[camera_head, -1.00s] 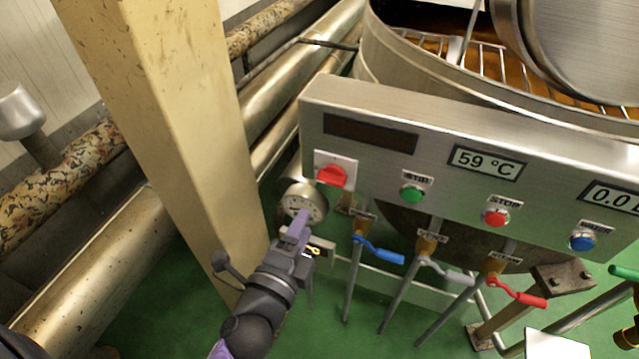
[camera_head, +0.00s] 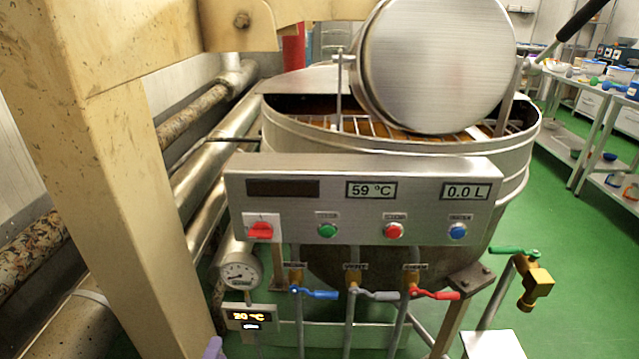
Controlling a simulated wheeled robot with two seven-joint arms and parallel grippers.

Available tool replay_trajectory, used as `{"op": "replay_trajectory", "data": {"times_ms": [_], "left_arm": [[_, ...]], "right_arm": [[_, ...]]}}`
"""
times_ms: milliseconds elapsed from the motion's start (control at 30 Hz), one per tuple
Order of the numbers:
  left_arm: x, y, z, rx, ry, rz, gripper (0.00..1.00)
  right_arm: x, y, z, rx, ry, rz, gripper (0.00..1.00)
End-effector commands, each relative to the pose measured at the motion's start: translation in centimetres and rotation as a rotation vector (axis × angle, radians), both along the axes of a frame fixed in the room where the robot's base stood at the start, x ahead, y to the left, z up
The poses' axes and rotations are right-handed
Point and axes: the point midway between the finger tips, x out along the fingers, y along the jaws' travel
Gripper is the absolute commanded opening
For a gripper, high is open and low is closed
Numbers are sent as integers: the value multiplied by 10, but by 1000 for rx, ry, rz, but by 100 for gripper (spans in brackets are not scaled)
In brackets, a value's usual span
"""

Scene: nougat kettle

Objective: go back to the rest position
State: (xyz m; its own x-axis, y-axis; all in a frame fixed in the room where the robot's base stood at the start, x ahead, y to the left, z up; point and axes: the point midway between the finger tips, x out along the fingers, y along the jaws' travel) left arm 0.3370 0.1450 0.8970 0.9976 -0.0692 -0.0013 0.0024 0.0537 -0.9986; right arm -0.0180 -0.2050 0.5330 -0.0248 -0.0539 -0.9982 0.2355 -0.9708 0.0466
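Only a small purple tip (camera_head: 213,349), which looks like part of my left gripper, shows at the bottom edge, left of centre. The rest of that arm is out of frame, and whether its fingers are open or shut cannot be seen. It is below and apart from the control panel (camera_head: 300,215) and the small display reading 20 °C (camera_head: 250,318). My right gripper is not in view.
The kettle (camera_head: 400,158) stands behind the panel, its round lid (camera_head: 437,65) raised. Blue (camera_head: 315,294), grey (camera_head: 378,295) and red (camera_head: 436,295) valve handles sit below the panel. A beige column (camera_head: 150,200) blocks the left. Green floor (camera_head: 570,270) is free at right.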

Motion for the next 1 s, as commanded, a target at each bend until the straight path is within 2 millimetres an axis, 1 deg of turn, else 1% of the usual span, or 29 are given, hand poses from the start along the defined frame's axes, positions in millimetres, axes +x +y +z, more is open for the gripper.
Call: {"op": "replay_trajectory", "data": {"times_ms": [200,367,567,667,733,833,867,900,933,967,1000], "left_arm": [[-1,13,-1,131,-1,-66,54],[0,28,-1,270,0,-136,54],[2,50,4,501,0,-252,54],[1,72,-33,408,129,-206,54],[-4,90,-63,327,232,-158,54],[-17,118,-107,200,384,-68,54],[-23,128,-121,160,432,-33,54],[-32,141,-141,104,499,19,54],[-41,152,-156,59,550,63,54],[-52,163,-171,14,602,113,54],[-68,179,-192,-50,673,187,54]], "right_arm": [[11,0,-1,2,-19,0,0],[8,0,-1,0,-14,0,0],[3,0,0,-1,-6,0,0],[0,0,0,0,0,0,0],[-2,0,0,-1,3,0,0],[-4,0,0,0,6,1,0],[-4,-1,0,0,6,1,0],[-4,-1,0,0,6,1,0],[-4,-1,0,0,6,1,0],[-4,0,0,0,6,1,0],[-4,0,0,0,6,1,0]]}}
